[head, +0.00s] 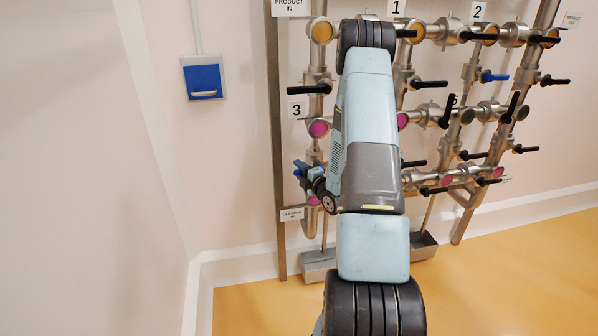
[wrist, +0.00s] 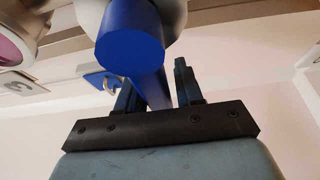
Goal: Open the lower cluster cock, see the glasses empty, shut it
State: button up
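A blue cock handle (wrist: 150,88) with a round blue hub (wrist: 130,52) fills the top middle of the wrist view. My gripper (wrist: 157,76) has one finger on each side of this handle. The left finger is close to it; a gap shows before the right finger, so it is open around the handle. In the head view my gripper (head: 304,170) is at the lower left pipe, just above a magenta sight glass (head: 313,199). Other magenta glasses (head: 319,128) and yellow glasses (head: 321,31) sit on the pipes. My arm hides part of the rack.
Several black handles (head: 310,89) stick out from the pipes. Another blue handle (head: 494,76) is at the upper right. Steel troughs (head: 318,266) stand below the rack. A blue wall box (head: 203,78) hangs at left. The yellow floor (head: 500,280) is clear at right.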

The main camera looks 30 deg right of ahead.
grip_shut()
